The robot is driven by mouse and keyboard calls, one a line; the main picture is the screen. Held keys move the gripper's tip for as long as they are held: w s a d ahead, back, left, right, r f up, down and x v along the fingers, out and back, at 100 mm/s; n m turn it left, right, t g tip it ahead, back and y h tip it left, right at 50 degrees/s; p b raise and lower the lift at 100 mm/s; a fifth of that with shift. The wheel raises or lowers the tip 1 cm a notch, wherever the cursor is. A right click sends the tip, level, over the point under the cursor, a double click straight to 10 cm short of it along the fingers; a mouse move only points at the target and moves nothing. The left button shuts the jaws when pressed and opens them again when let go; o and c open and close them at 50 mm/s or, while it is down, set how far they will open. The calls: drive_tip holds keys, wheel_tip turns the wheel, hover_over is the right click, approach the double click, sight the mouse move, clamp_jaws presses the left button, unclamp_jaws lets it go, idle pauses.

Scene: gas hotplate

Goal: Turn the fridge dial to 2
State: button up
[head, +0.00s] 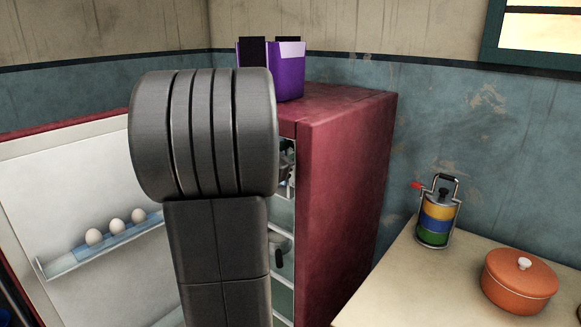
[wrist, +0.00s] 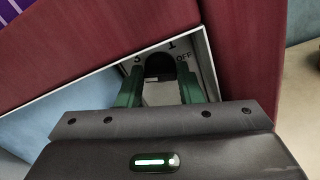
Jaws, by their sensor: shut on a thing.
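The red fridge (head: 345,175) stands open, its door (head: 75,180) swung out to the left. In the wrist view, the black fridge dial (wrist: 159,66) sits on a pale panel inside the fridge's upper frame. The marks "1" and "OFF" show above it and to its right; a mark on its left is partly hidden and hard to read. My gripper (wrist: 159,82) has its green fingers on either side of the dial, shut on it. The dial's pointer cannot be made out. In the head view, my arm hides the dial.
Fridge shelves (head: 281,245) show beside my arm. Several eggs (head: 116,226) sit on the door rack. A purple box (head: 285,75) stands on top of the fridge. A counter at right holds an orange pot (head: 518,285) and a striped canister (head: 436,220).

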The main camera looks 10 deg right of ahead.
drive_tip(key=m+b, duration=0.4)
drive_tip(key=b, duration=0.3)
drive_tip(key=m+b, duration=0.5)
drive_tip(key=b, duration=0.2)
drive_tip(key=m+b, duration=0.5)
drive_tip(key=b, duration=0.2)
drive_tip(key=shift+s+f, duration=0.1)
drive_tip(key=shift+f, duration=0.25)
drive_tip(key=shift+r, duration=0.1)
drive_tip(key=shift+d, duration=0.1)
drive_tip(key=o, duration=0.7)
drive_tip(key=p+v, duration=0.2)
drive_tip(key=v, duration=1.2)
